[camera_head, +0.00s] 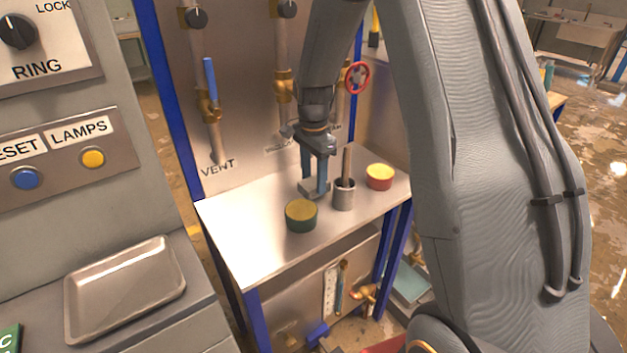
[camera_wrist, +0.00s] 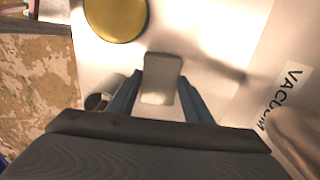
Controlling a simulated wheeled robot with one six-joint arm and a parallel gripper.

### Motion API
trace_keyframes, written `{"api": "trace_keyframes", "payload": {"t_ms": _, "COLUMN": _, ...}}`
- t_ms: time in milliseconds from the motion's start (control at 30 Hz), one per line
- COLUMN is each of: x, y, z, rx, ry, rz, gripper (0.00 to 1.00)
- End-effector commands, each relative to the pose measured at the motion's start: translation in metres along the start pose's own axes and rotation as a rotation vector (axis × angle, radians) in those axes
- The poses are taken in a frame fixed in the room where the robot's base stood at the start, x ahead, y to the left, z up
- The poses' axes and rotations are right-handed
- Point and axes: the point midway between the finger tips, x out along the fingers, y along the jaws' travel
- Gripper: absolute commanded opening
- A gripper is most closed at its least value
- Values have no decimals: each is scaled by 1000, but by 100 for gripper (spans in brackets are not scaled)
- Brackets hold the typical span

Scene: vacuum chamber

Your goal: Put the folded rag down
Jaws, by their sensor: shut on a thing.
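The folded rag (camera_wrist: 162,78) is a small grey-white block between the two blue-grey fingers of my gripper (camera_wrist: 160,98) in the wrist view. In the head view the rag (camera_head: 308,189) shows as a pale piece low at the fingertips, partly hidden by them. My gripper (camera_head: 315,184) is shut on it and points down, at or just above the steel bench top (camera_head: 240,225). I cannot tell whether the rag touches the bench.
A green tin with a yellow top (camera_head: 301,215) stands in front of my gripper. A grey cup holding a rod (camera_head: 344,194) is close on the right, with a red tin (camera_head: 379,177) beyond. Bench space is clear on the left. An empty metal tray (camera_head: 125,287) lies on the console.

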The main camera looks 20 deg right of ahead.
Motion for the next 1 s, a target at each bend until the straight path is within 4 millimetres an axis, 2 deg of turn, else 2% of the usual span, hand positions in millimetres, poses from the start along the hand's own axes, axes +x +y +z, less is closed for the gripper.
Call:
{"api": "trace_keyframes", "payload": {"t_ms": 100, "x": 12, "y": 0, "z": 0, "rx": 0, "ry": 0, "rz": 1, "gripper": 28}}
{"api": "trace_keyframes", "payload": {"t_ms": 333, "x": 14, "y": 0, "z": 0, "rx": 0, "ry": 1, "rz": -1, "gripper": 28}}
{"api": "trace_keyframes", "payload": {"t_ms": 367, "x": 14, "y": 0, "z": 0, "rx": 0, "ry": 0, "rz": -1, "gripper": 51}}
{"api": "trace_keyframes", "payload": {"t_ms": 433, "x": 14, "y": 0, "z": 0, "rx": 0, "ry": 0, "rz": -1, "gripper": 63}}
{"api": "trace_keyframes", "payload": {"t_ms": 467, "x": 14, "y": 0, "z": 0, "rx": 0, "ry": 0, "rz": -1, "gripper": 65}}
{"api": "trace_keyframes", "payload": {"t_ms": 767, "x": 12, "y": 0, "z": 0, "rx": 0, "ry": 0, "rz": -1, "gripper": 65}}
{"api": "trace_keyframes", "payload": {"t_ms": 867, "x": 5, "y": -1, "z": 0, "rx": 0, "ry": 1, "rz": -2, "gripper": 65}}
{"api": "trace_keyframes", "payload": {"t_ms": 1000, "x": -15, "y": -2, "z": 0, "rx": 0, "ry": 2, "rz": -5, "gripper": 65}}
